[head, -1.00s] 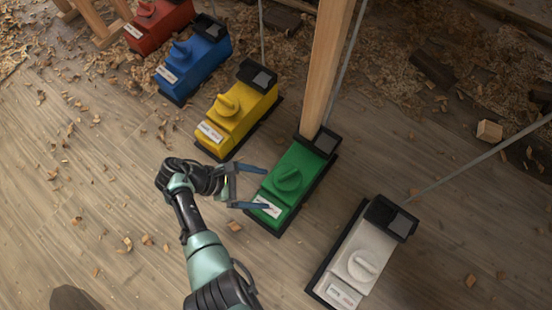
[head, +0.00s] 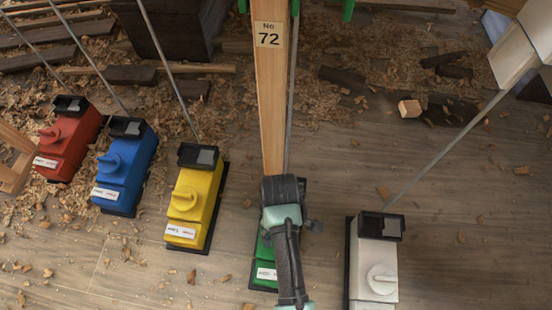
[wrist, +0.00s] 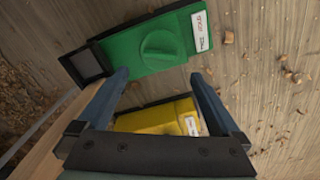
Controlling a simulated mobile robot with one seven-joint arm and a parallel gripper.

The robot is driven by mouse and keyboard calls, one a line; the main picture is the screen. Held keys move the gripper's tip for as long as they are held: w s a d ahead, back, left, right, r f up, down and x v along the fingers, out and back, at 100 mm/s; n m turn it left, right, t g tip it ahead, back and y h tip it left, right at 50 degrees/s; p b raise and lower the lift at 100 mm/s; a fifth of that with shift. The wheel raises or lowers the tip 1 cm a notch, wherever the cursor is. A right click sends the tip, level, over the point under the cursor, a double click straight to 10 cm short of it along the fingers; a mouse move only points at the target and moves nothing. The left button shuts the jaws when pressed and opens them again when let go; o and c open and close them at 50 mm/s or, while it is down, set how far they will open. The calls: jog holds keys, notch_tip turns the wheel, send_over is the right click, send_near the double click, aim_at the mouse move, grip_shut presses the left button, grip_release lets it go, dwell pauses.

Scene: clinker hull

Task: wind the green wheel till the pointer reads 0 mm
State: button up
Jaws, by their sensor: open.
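The green unit (wrist: 121,48) lies across the top of the wrist view, with its round green wheel (wrist: 160,48) and raised grip bar in the middle. A white label (wrist: 201,31) is at one end and a dark grey window (wrist: 88,64) at the other. No pointer or reading can be made out. My gripper (wrist: 158,75) is open and empty; its two blue-grey fingers point towards the wheel, with the tips apart from it. In the head view my arm hides the wheel and most of the green unit (head: 264,272).
A yellow unit (wrist: 155,122) shows between my fingers. In the head view, red (head: 72,143), blue (head: 128,176) and yellow (head: 192,209) units stand left, a white unit (head: 374,259) right. A wooden post (head: 270,110) marked No 72 rises behind the green unit. Thin rods slope up from the units.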

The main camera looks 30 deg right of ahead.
notch_tip(320, 180, down, 9)
jog(key=b, duration=0.5)
jog(key=shift+f+b, duration=0.2)
jog(key=shift+b, duration=0.2)
jog(key=shift+c, duration=0.3)
jog(key=shift+r, duration=0.1)
jog(key=c, duration=1.2)
